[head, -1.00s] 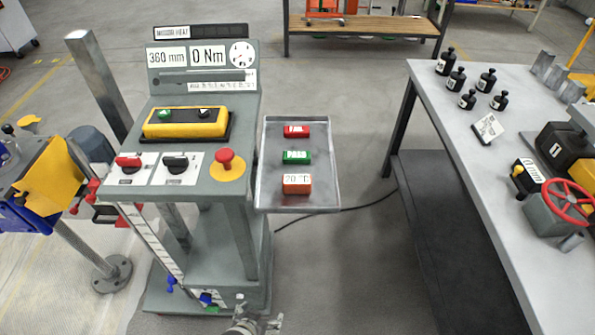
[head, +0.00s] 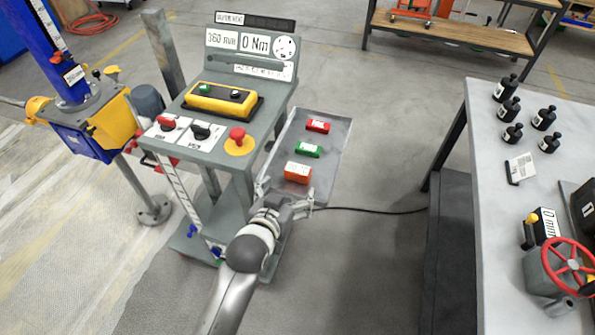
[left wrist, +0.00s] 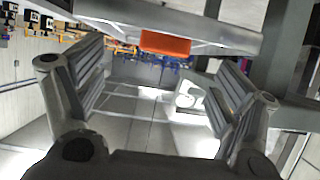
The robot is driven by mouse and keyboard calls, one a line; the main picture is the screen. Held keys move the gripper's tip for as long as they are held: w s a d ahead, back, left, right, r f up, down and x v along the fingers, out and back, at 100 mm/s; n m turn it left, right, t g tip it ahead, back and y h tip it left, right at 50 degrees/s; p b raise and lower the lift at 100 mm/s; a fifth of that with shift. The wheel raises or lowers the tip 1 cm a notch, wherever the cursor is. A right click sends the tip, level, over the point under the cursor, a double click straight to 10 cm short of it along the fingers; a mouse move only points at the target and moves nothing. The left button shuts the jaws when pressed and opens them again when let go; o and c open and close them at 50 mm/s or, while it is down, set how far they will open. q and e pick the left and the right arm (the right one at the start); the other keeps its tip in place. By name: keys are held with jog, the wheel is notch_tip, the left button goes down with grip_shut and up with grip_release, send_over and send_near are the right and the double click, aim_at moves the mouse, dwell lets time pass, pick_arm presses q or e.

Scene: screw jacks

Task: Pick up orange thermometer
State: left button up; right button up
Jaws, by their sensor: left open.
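The orange thermometer (head: 298,172) is a small block with a pale display, lying at the near end of the grey metal tray (head: 338,150). My left gripper (head: 286,196) is at the near edge of the tray, just short of the thermometer. Its fingers are spread and empty. In the left wrist view the orange thermometer (left wrist: 166,44) shows at the upper middle, beyond the gap between the two open fingers (left wrist: 163,75). Part of it is cut off there by the tray edge. My right gripper is not in view.
A green block (head: 307,150) and a red block (head: 318,126) lie farther along the tray. The grey test stand (head: 215,150), with its red knob (head: 237,134), stands close on the left. A workbench (head: 490,190) is on the right, with open floor between.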

aim_at(297, 169)
pick_arm(q)
jog(key=w, duration=0.2)
jog(key=w+d, duration=0.1)
jog(key=w, duration=0.1)
jog(key=shift+w+d+p, duration=0.15)
jog(key=shift+d+p, duration=0.05)
jog(key=shift+p, duration=0.1)
jog(key=shift+w+d+f, duration=0.1)
jog(key=shift+w+f, duration=0.05)
jog(key=shift+w, duration=0.2)
jog(key=shift+w+f, duration=0.1)
jog(key=shift+w, duration=0.25)
jog(key=x, duration=0.2)
jog(key=p+x, duration=0.1)
jog(key=shift+a, duration=0.25)
jog(key=shift+x, duration=0.85)
